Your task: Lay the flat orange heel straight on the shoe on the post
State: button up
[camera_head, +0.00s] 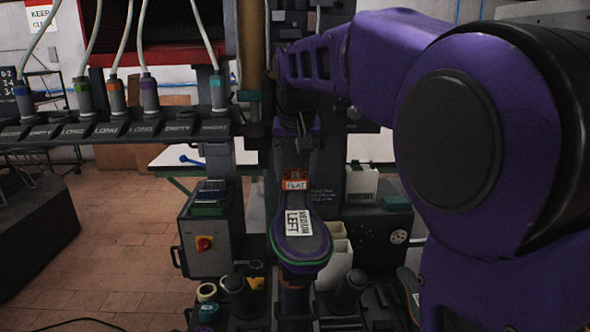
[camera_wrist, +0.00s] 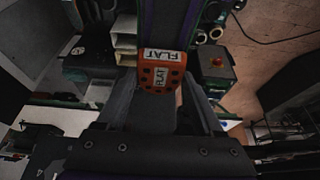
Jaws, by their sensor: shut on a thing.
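The flat orange heel (camera_head: 296,183) has a white FLAT label and is at the far end of the shoe. The shoe (camera_head: 300,254) sits sole up on the post (camera_head: 294,298), with a MEDIUM LEFT label and a purple and green edge. My gripper (camera_head: 299,160) is at the heel from the far side, shut on it. In the wrist view the orange heel (camera_wrist: 161,77) shows between the grey fingers of my gripper (camera_wrist: 165,98), with the shoe (camera_wrist: 180,18) beyond it. I cannot tell whether the heel touches the sole.
A rack (camera_head: 120,130) with several hanging tools, marked LONG and EMPTY, is at left. A grey box with a red knob (camera_head: 204,243) stands left of the shoe. White bins (camera_head: 336,262) are close on its right. Dark cylinders (camera_head: 348,290) flank the post. My purple arm covers the right side.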

jog(key=shift+f, duration=0.45)
dwell(0.5)
jog(key=o, duration=1.4)
jog(key=shift+r, duration=0.1)
jog(key=p+v, duration=0.3)
jog(key=v, duration=1.4)
jog(key=shift+s+r, duration=0.1)
jog(key=shift+s, duration=0.05)
